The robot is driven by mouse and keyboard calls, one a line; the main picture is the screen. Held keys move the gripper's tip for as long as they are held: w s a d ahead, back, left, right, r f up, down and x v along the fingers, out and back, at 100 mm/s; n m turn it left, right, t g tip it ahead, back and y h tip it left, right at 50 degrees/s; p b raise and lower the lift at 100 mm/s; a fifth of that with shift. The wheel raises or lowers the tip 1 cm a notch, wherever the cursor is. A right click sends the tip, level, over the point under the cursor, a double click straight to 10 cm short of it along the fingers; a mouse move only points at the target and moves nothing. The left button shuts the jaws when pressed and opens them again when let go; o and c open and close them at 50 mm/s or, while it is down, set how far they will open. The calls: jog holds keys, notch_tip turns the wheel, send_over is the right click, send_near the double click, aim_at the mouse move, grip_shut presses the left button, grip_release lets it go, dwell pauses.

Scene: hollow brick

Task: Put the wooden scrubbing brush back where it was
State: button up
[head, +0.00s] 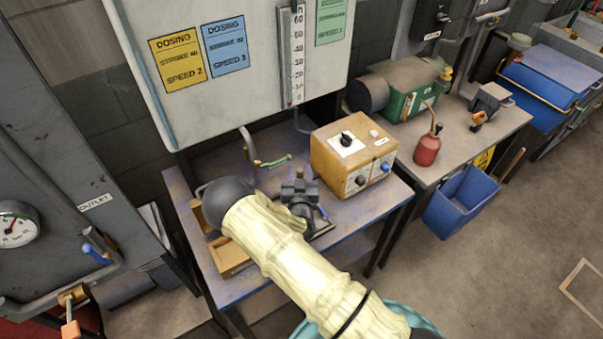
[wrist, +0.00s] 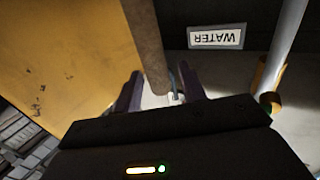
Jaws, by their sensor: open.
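I cannot pick out the wooden scrubbing brush for certain in either view. In the wrist view my gripper (wrist: 160,80) is open, its two dark fingers pointing up the picture. A brown rounded bar (wrist: 147,40) comes down from the top and ends between the fingertips; I cannot tell whether it is the brush's handle or a pipe, or whether it touches them. A tan open wooden box (head: 232,260) lies beside the arm, partly covered.
A tank (head: 235,60) hangs above. In the wrist view a WATER label (wrist: 216,37), an orange surface (wrist: 70,60) and a grey pipe (wrist: 287,45) are close.

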jog(key=shift+r, duration=0.25)
jog(key=s+b, duration=0.3)
jog(key=s, duration=0.9)
jog(key=shift+d, duration=0.25)
jog(key=shift+d+f, duration=0.1)
